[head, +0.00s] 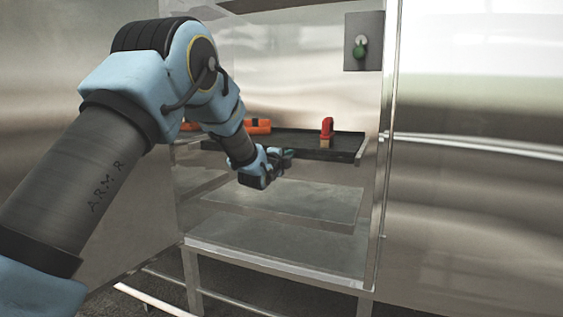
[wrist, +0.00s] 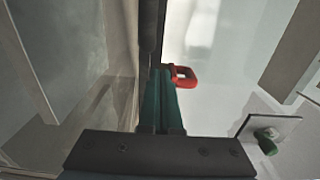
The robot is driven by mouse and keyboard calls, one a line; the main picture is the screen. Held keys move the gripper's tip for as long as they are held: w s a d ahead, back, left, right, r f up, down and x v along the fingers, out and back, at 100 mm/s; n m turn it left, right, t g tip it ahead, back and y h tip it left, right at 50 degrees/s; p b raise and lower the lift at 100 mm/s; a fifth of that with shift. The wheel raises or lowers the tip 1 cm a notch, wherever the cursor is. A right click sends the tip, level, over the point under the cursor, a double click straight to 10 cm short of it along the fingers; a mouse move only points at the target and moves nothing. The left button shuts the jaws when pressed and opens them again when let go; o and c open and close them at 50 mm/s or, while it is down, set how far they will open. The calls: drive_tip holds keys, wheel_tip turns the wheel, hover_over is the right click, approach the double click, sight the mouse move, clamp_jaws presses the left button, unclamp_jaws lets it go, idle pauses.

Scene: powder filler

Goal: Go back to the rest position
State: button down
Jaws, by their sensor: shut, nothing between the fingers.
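My gripper (head: 282,155) is at the front edge of the dark tray (head: 345,155) on the upper level of the metal cabinet. It is shut and empty. In the wrist view my gripper (wrist: 163,85) shows as teal fingers close together. A red-handled object (head: 327,128) with a tan lower part stands upright on the right side of the tray, apart from my gripper. Its red handle (wrist: 184,75) also shows just beyond the fingers in the wrist view. An orange object (head: 257,127) lies at the tray's back left, partly hidden by my arm.
Metal shelves (head: 285,205) below the tray look empty. A green knob (head: 359,52) on a dark plate is at the cabinet's upper right; the knob also shows in the wrist view (wrist: 267,143). Metal walls close in on the left. Open room lies in front of the cabinet.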

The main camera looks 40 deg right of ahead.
drive_tip(key=v, duration=0.5)
drive_tip(key=shift+s+a+b, duration=0.2)
drive_tip(key=shift+a+b, duration=0.1)
